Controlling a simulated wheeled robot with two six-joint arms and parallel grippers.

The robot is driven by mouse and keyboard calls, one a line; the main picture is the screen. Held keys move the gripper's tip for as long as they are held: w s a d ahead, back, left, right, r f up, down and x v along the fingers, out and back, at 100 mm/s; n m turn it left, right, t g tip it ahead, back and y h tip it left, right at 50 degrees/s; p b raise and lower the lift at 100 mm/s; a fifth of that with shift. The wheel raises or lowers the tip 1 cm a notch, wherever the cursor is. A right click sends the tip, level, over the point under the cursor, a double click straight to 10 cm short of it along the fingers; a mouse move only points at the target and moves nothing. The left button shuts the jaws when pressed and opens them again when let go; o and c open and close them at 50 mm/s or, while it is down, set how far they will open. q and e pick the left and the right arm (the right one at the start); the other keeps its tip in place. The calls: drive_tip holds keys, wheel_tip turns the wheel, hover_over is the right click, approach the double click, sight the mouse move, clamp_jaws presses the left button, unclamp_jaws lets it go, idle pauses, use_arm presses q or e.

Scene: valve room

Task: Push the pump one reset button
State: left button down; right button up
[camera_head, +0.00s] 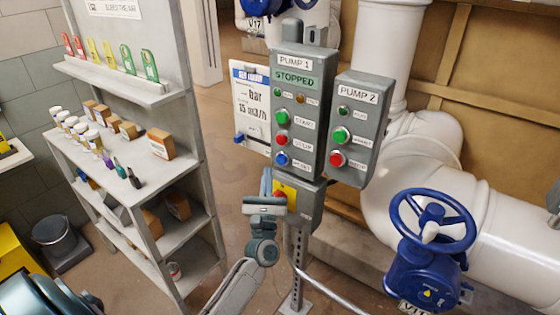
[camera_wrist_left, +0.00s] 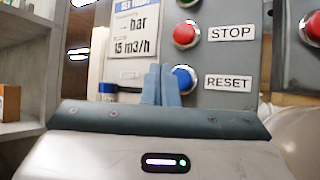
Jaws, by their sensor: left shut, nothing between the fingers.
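The PUMP 1 panel (camera_head: 298,105) is a grey box with a green display reading STOPPED. Its blue reset button (camera_head: 281,159) sits lowest, below a green start button (camera_head: 281,117) and a red stop button (camera_head: 282,138). My left gripper (camera_head: 266,175) is shut and empty, below and left of the reset button, fingers pointing at the panel. In the left wrist view the closed fingers (camera_wrist_left: 161,84) stand just left of the blue button (camera_wrist_left: 184,78), overlapping its left edge. Whether they touch it I cannot tell. My right gripper is not in view.
The PUMP 2 panel (camera_head: 359,130) is close at right. A red button on a yellow plate (camera_head: 285,193) sits beside my left gripper. Shelves (camera_head: 150,180) stand left; a blue valve wheel (camera_head: 432,222) and white pipes stand right.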

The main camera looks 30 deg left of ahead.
use_arm(q)
drive_tip(key=shift+s+a, duration=0.1)
drive_tip(key=shift+s, duration=1.15)
wheel_tip(320, 180, down, 19)
drive_tip(key=w+d+m+g+h, duration=0.1)
drive_tip(key=d+m+g+h, duration=0.1)
drive_tip(key=m+h, duration=0.8)
drive_tip(key=s+d+f+m+g, duration=0.1)
drive_tip(key=s+f+m+g, duration=0.25)
drive_tip(key=f+m, duration=0.6)
drive_tip(key=s+d+f+m+g, duration=0.1)
drive_tip(key=s+f+m+g, duration=0.3)
drive_tip(key=f, duration=1)
drive_tip(key=s+f+m+g, duration=0.2)
drive_tip(key=s+f+m, duration=0.4)
drive_tip(key=s+f, duration=0.35)
drive_tip(key=s+f+m+g, duration=0.3)
drive_tip(key=s+f+m, duration=0.1)
drive_tip(key=s, duration=0.7)
drive_tip(key=s+f+m+g, duration=0.3)
drive_tip(key=s+f, duration=0.4)
drive_tip(key=s, duration=0.4)
drive_tip(key=s+f+m+g, duration=0.3)
drive_tip(key=s+f+m, duration=0.2)
drive_tip(key=s, duration=0.5)
drive_tip(key=shift+s+d+f+g+h, duration=0.3)
drive_tip(key=shift+s+d+g, duration=0.05)
drive_tip(key=shift+s, duration=0.05)
